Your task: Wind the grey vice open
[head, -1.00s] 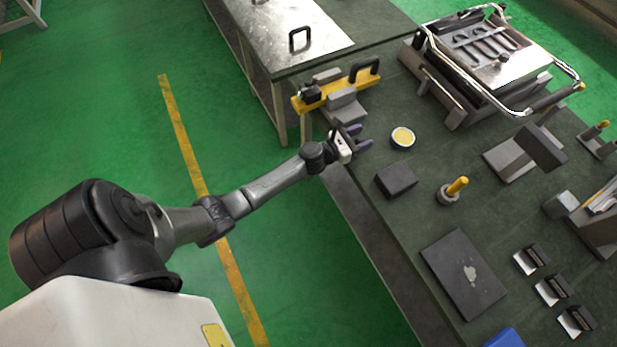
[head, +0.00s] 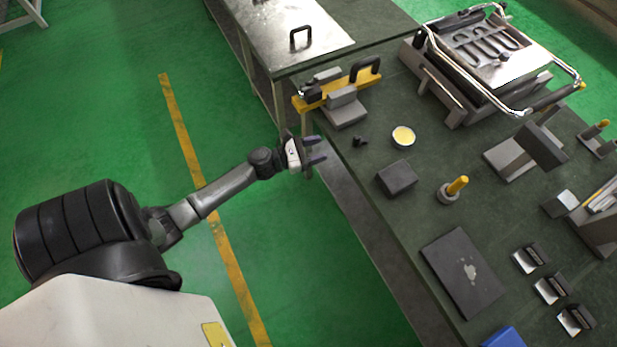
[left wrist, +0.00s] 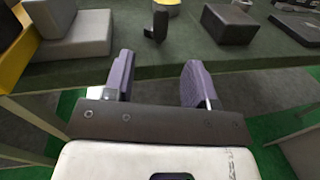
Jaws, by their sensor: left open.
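What looks like the grey vice (head: 347,113) stands at the bench's left edge, grey blocks beside a yellow bar with a black handle. Its grey blocks (left wrist: 72,38) show at upper left in the left wrist view. I cannot tell how wide its jaws stand. A small black knob-like piece (head: 360,141) sits on the bench in front of it; it also shows in the left wrist view (left wrist: 157,22). My left gripper (head: 316,150) is open and empty, off the bench's left edge, apart from both. Its purple fingers (left wrist: 158,78) point toward the black piece. My right gripper is not in view.
A yellow-topped round tin (head: 403,136) and a dark block (head: 397,178) stand on the bench (head: 440,215) near the knob. A large machine with a chrome handle frame (head: 485,55) stands at the back. The green floor at left is clear.

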